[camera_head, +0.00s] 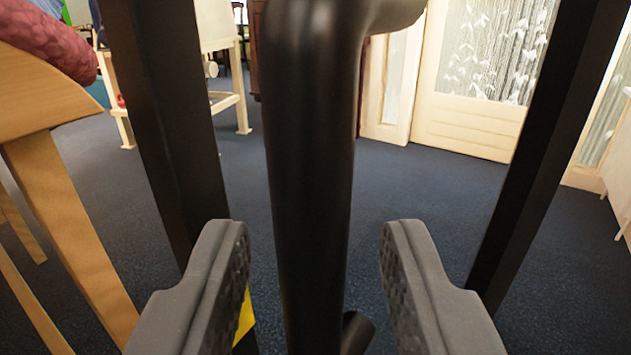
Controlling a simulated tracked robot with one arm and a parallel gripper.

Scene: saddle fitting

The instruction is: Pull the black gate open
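The black gate shows close up. A thick round black vertical bar (308,160), bent to the right at its top like a handle, stands in the middle of the view. Flat black posts of the gate stand at the left (168,110) and the right (548,140). My gripper (315,255) is open, with one grey finger on each side of the round bar. Gaps show between the bar and both fingers, so neither seems to touch it. The lower end of the bar runs down out of view.
A wooden stand (62,200) with a reddish rounded thing (45,38) on it is close at the left. A pale wooden rack (215,60) stands farther back. A cream door (475,115) with patterned glass is behind the gate. Dark blue carpet (420,190) between looks clear.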

